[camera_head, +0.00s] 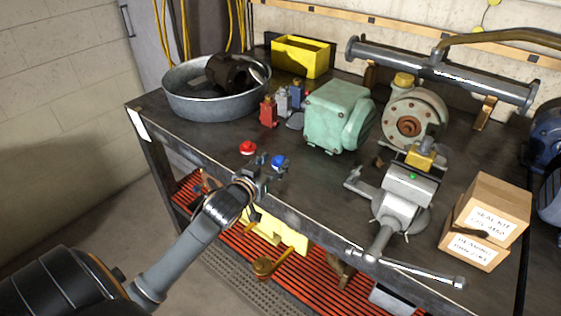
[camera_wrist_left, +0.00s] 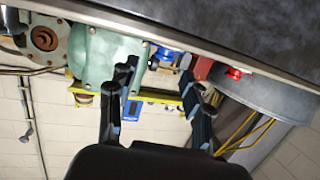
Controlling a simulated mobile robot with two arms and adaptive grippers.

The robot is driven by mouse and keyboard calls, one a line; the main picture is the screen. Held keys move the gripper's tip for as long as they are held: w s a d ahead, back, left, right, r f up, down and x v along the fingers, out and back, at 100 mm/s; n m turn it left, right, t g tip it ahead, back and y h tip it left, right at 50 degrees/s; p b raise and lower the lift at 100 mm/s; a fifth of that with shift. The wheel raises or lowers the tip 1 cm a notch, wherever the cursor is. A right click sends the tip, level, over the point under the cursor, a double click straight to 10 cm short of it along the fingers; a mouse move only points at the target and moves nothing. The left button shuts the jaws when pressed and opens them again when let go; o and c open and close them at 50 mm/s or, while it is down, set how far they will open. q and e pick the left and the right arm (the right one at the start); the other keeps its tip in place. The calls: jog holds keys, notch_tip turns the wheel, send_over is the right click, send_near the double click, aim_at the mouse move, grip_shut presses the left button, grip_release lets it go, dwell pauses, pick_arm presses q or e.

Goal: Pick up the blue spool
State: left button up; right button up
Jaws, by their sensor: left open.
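The blue spool (camera_head: 279,162) stands on the dark workbench near its front edge, close to a red spool (camera_head: 247,147). My left gripper (camera_head: 262,166) is open at the bench's front edge, just beside the blue spool in the head view. In the left wrist view the fingers (camera_wrist_left: 160,82) are spread and empty. The blue spool (camera_wrist_left: 167,54) shows beyond them, between the fingertips, and the red spool (camera_wrist_left: 234,73) is to the right. Whether a finger touches the blue spool cannot be told. My right gripper is not in view.
A green motor housing (camera_head: 337,115), small red and blue blocks (camera_head: 268,112) and a metal basin (camera_head: 215,97) stand behind. A vise (camera_head: 404,200) and cardboard boxes (camera_head: 487,215) are to the right. The workbench edge (camera_head: 310,222) runs close to the gripper.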

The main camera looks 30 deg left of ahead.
aim_at(278, 159)
pick_arm(q)
jog(key=shift+f+p+x, duration=0.2)
jog(key=shift+x, duration=1.15)
jog(key=shift+f+p+x, duration=0.15)
jog(key=shift+f+x, duration=0.05)
jog(key=shift+x, duration=1.15)
jog(key=shift+s, duration=0.15)
jog(key=shift+r, duration=0.1)
jog(key=c, duration=1)
